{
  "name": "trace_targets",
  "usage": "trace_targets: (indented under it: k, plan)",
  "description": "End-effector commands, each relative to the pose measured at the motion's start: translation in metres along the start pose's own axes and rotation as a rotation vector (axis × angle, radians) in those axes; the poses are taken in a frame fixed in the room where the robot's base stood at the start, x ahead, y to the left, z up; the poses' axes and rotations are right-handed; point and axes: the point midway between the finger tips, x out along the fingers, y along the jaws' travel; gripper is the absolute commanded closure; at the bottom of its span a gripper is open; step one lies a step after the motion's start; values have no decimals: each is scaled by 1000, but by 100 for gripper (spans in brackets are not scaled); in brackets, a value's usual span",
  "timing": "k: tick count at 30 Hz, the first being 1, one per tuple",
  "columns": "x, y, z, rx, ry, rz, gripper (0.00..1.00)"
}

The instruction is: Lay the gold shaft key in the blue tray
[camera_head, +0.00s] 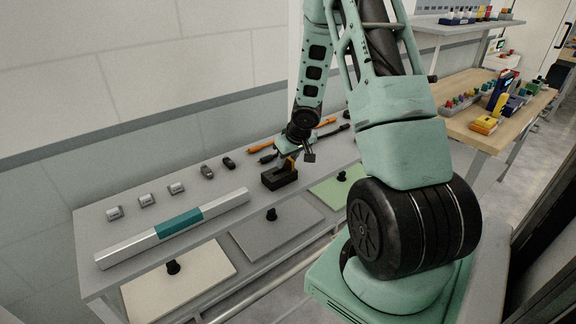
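My gripper (295,157) is at the end of the mint-green arm, low over the grey bench, right at a small black block (280,180). A small gold-orange piece, which may be the gold shaft key (289,164), shows between the gripper and the top of the block. It is too small to tell whether the fingers hold it or whether it sits in the block. I cannot make out a blue tray in this view; part of the bench is hidden behind my arm.
A long white bar with a teal middle (180,221) lies along the bench (222,192) front. Several small metal parts stand behind it. Orange-and-black tools (264,146) lie beyond the gripper. Panels with black knobs (272,214) sit below. A wooden table (470,124) stands right.

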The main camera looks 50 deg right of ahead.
Motion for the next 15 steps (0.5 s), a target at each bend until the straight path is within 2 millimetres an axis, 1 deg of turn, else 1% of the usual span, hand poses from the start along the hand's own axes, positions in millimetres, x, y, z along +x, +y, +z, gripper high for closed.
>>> trace_targets:
  k: [2, 3, 5, 6, 7, 15]
  plan:
    - [-1, 0, 0, 0, 0, 0, 64]
    - [-1, 0, 0, 0, 0, 0, 66]
    - [-1, 0, 0, 0, 0, 0, 83]
    - [-1, 0, 0, 0, 0, 0, 94]
    - [-1, 0, 0, 0, 0, 0, 100]
    - [-1, 0, 0, 0, 0, 0, 100]
